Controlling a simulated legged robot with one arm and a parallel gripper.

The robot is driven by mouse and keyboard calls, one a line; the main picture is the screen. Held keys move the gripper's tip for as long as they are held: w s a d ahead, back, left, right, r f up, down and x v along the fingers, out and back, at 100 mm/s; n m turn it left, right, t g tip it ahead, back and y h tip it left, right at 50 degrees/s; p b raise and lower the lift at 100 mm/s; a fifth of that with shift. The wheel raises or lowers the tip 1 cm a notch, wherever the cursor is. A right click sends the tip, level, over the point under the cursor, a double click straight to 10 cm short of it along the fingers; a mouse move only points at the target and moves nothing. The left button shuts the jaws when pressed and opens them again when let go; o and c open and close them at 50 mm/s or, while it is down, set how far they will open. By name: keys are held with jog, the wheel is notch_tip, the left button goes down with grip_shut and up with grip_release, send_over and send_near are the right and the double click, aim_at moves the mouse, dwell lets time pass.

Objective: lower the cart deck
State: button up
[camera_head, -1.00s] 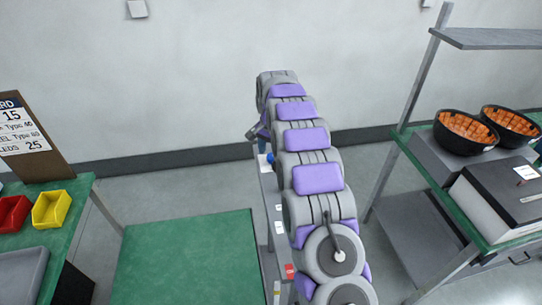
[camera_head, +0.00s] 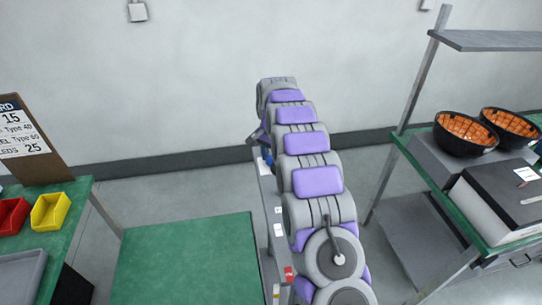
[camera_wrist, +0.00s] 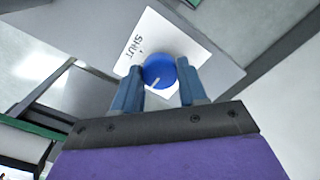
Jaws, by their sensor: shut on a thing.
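A round blue knob (camera_wrist: 158,72) with a pale pointer mark sits on a white label (camera_wrist: 190,50) that reads SHUT, on a grey panel. My gripper (camera_wrist: 157,88) is shut on the knob, with one blue finger on each side of it in the wrist view. The green cart deck (camera_head: 185,262) lies flat at lower centre in the head view. A grey upright panel (camera_head: 268,215) with labels stands along the deck's right side. My arm reaches past this panel and hides part of it. The fingertips are mostly hidden behind my arm in the head view.
A green bench at left holds a red bin (camera_head: 12,214), a yellow bin (camera_head: 50,210) and a clipboard board (camera_head: 32,145). A rack at right holds black bowls (camera_head: 462,132) and a dark-topped box (camera_head: 500,200).

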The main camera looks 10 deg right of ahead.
jog(key=shift+r+m+p, duration=0.15)
jog(key=shift+m+p, duration=0.25)
jog(key=shift+p, duration=0.15)
jog(key=shift+c, duration=0.4)
jog(key=shift+m+p, duration=0.3)
jog(key=shift+p, duration=0.1)
jog(key=shift+r+m+p, duration=0.15)
jog(key=shift+m+p, duration=1.05)
jog(key=shift+p, duration=0.05)
jog(key=m+p, duration=0.3)
jog(key=m, duration=0.1)
jog(key=shift+p, duration=0.3)
jog(key=m+p, duration=0.3)
jog(key=m, duration=0.2)
jog(key=shift+m+p, duration=0.35)
jog(key=shift+m, duration=0.05)
jog(key=m+p, duration=0.2)
jog(key=m, duration=0.2)
jog(key=shift+w+p, duration=0.1)
jog(key=shift+p, duration=0.2)
jog(key=shift+f+m, duration=0.2)
jog(key=shift+m, duration=0.1)
jog(key=o, duration=1.1)
jog(key=shift+f, duration=0.1)
jog(key=shift+c, duration=0.2)
